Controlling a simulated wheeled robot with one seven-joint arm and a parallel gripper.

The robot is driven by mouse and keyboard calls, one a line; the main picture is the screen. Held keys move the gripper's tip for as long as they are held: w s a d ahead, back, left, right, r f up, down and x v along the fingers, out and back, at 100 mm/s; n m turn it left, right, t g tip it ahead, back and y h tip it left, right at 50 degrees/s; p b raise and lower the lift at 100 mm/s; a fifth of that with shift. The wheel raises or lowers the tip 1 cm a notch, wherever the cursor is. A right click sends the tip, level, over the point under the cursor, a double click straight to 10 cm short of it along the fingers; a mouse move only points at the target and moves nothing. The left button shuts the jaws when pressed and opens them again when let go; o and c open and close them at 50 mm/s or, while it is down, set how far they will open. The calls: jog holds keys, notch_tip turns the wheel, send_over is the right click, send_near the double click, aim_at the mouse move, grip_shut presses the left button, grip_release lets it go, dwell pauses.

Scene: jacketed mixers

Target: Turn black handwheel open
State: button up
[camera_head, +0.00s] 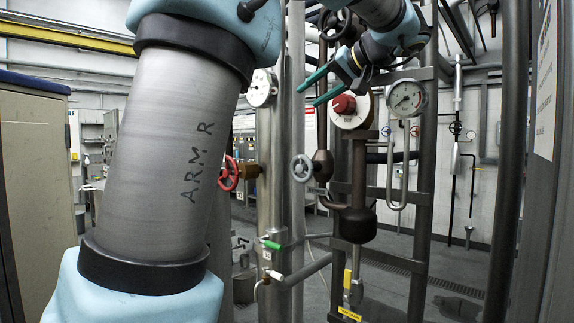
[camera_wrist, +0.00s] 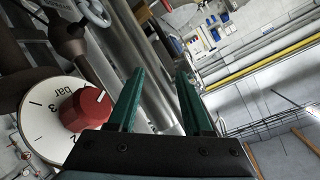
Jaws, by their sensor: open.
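A red knob on a white dial (camera_head: 344,104) is close below my gripper; it also shows in the wrist view (camera_wrist: 85,109). A pressure gauge (camera_head: 406,97), a grey handwheel (camera_head: 302,168) and a red handwheel (camera_head: 229,174) are nearby. Vertical pipes (camera_head: 271,150) stand left of the fingers.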

jog(key=w+a+f+m+g+h, duration=0.1)
jog(key=a+f+g, duration=0.1)
jog(key=f, duration=0.6)
jog(key=w+a+f+m+g+h, duration=0.1)
jog(key=a+f, duration=0.3)
jog(key=f, duration=0.4)
jog(key=shift+f+m+g+p, duration=0.3)
jog(key=shift+f+m+g, duration=0.1)
jog(key=shift+m, duration=0.1)
